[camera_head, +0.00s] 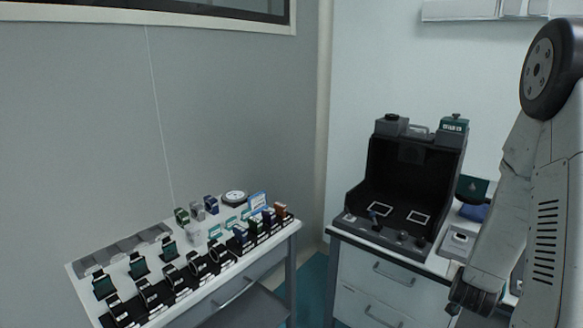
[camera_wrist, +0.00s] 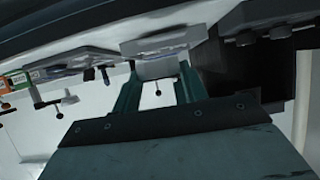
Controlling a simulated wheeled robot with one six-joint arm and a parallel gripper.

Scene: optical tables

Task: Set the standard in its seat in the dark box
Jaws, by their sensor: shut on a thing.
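The dark box (camera_head: 378,165) stands open at the front on the right-hand bench in the head view. The fingers and block are not clearly seen in the head view, where my arm fills the right edge.
A left bench (camera_head: 80,268) carries rows of black holders, small coloured boxes and a round dial (camera_head: 234,197). Knobs line the box's front. A gap separates the benches.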

